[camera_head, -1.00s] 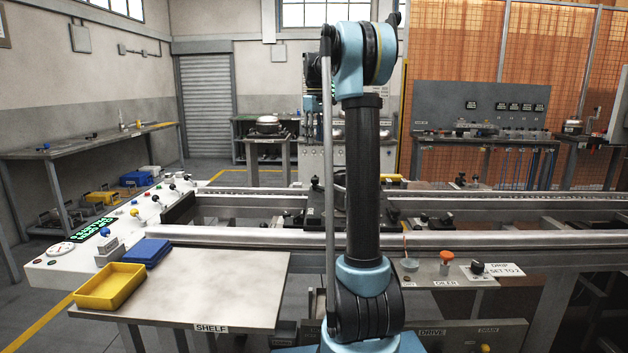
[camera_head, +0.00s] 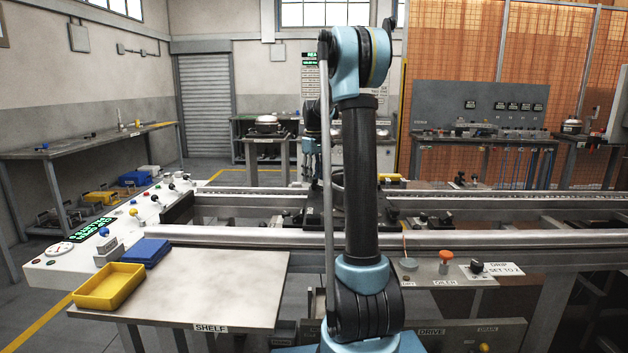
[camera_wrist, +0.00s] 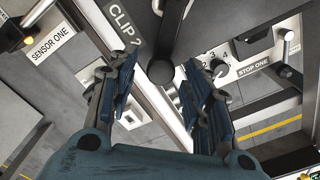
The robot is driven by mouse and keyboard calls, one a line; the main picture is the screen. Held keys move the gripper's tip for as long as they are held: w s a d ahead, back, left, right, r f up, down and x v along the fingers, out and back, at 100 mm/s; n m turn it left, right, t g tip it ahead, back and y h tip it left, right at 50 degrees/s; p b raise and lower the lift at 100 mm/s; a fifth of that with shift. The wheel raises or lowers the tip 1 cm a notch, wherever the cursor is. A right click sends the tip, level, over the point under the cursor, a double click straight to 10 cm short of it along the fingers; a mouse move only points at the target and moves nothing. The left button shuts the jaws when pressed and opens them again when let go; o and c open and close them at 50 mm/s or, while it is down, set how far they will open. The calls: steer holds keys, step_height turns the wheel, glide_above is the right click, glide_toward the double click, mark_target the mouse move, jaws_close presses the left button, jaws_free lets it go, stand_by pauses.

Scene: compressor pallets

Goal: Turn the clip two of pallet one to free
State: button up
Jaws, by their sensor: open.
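The wrist view shows a "SENSOR ONE" label (camera_wrist: 54,40), a "STOP ONE" label (camera_wrist: 261,65) and a numbered dial (camera_wrist: 222,68) close by. In the head view, conveyor rails (camera_head: 240,235) cross the middle. A yellow tray (camera_head: 110,287) and a blue tray (camera_head: 145,252) sit on the front shelf.

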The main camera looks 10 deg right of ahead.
steer(key=shift+f, duration=0.5)
jaws_close()
steer(key=shift+m, duration=0.4)
steer(key=m, duration=0.4)
steer(key=shift+m, duration=2.2)
